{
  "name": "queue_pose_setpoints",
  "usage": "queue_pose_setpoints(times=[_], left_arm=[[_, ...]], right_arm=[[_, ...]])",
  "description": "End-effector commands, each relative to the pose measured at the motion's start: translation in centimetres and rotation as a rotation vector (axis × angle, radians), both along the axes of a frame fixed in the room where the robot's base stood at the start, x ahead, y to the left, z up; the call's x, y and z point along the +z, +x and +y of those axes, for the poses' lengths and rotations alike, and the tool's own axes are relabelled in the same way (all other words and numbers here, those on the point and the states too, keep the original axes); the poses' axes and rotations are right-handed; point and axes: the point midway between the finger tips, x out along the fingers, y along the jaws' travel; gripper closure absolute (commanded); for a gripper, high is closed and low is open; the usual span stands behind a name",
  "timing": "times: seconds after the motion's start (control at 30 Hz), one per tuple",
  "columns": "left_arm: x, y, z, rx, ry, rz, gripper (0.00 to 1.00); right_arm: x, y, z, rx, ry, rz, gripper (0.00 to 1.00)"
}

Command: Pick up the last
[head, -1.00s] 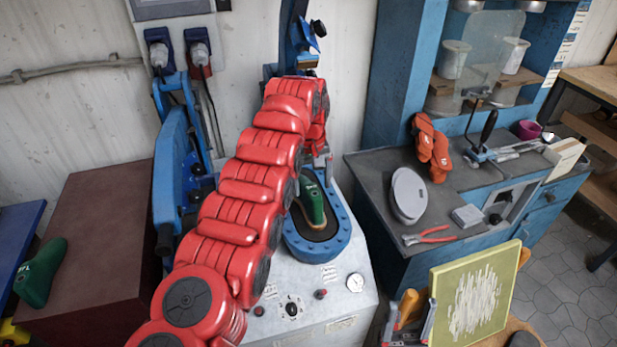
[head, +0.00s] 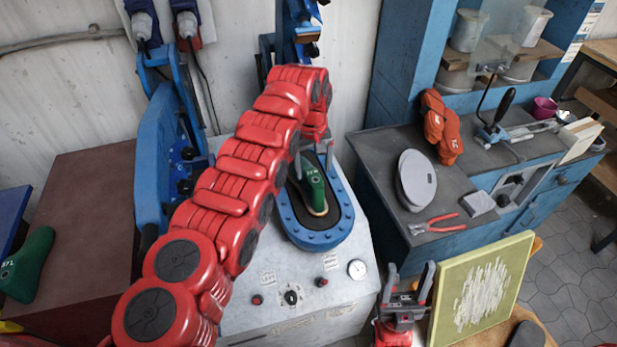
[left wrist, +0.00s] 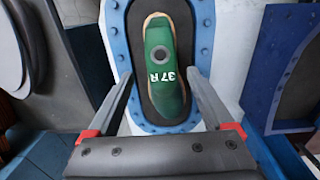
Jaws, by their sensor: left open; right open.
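A green last (head: 314,188) marked 37 R lies in the blue oval ring (head: 334,233) of the press, on a black pad, with a tan edge under it. In the left wrist view the last (left wrist: 161,88) sits between the two spread fingers of my left gripper (left wrist: 160,80), which look apart from it. In the head view my left gripper (head: 318,145) is above the far end of the last, partly hidden by my red arm. A second green last (head: 25,265) lies at the far left. My right gripper (head: 408,284) is open and empty at the bottom, beside the green-framed panel.
The green-framed panel (head: 521,247) stands at the front right. Blue press parts (head: 155,150) rise left of my left arm.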

Motion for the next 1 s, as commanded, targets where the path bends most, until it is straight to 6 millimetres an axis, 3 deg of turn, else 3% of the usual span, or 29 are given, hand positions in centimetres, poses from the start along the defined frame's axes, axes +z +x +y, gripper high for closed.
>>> queue_pose_setpoints(times=[0.17,0.4,0.6,0.8,0.83,1.0], left_arm=[[-0.5,0.0,0.0,-0.001,0.000,-0.003,0.14],[-2.7,-0.7,0.2,0.001,-0.001,0.001,0.14],[-4.9,-0.6,0.1,0.001,0.001,-0.001,0.14],[-5.1,-0.5,0.1,0.000,0.000,-0.004,0.14],[-5.1,-0.5,0.1,0.000,0.000,-0.004,0.16],[-5.1,-0.6,0.1,0.000,0.000,-0.003,0.47]], right_arm=[[0.6,0.0,0.0,0.000,0.000,0.000,0.38],[2.3,0.0,0.0,0.000,0.000,0.000,0.38],[2.6,0.0,0.0,0.000,0.000,0.000,0.38],[2.5,0.0,0.0,0.000,0.000,0.000,0.38],[2.5,0.0,0.0,0.000,0.000,0.000,0.38],[2.5,0.0,0.0,0.000,0.000,0.000,0.38]])
